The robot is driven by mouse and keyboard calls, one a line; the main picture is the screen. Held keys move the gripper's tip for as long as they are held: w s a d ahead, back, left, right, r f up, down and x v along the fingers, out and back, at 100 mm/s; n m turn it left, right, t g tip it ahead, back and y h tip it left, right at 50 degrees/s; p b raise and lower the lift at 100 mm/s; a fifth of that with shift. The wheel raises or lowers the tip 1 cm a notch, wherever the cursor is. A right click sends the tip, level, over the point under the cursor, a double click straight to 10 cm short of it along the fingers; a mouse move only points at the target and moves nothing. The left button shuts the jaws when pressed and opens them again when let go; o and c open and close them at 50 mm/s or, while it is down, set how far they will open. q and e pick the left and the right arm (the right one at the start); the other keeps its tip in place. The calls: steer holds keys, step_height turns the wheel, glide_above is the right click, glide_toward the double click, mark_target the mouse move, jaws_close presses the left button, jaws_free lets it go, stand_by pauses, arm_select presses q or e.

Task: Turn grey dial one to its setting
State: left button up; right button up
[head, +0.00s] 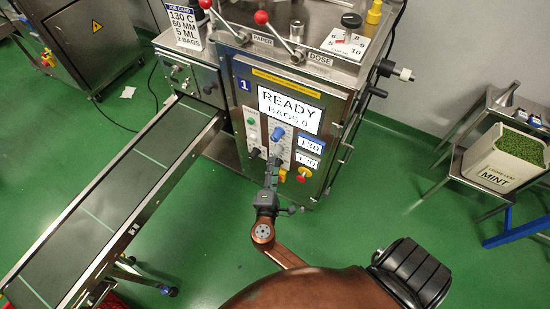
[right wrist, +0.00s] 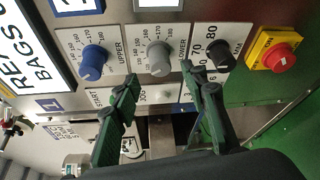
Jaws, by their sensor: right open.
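In the right wrist view the grey dial (right wrist: 158,58) sits on a white scale plate marked LOWER, between a blue dial (right wrist: 93,62) and a black dial (right wrist: 218,53). My right gripper (right wrist: 159,74) is open, its fingertips on either side of the grey dial's near edge. I cannot tell whether they touch the panel. In the head view my right gripper (head: 273,164) is at the lower part of the machine's (head: 241,113) control panel and hides much of the dial column; the blue dial (head: 277,133) shows above it. My left gripper is out of view.
A screen (head: 290,109) reads READY, above two small displays (head: 310,146). A red emergency stop (head: 304,172) on yellow is right of the gripper. A job card (head: 186,24) reads 130 C. A conveyor (head: 130,180) runs left; a mint bin (head: 500,160) stands right.

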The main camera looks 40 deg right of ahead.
steer(key=v, duration=0.5)
steer(key=shift+w+d, duration=0.1)
stand_by(0.3)
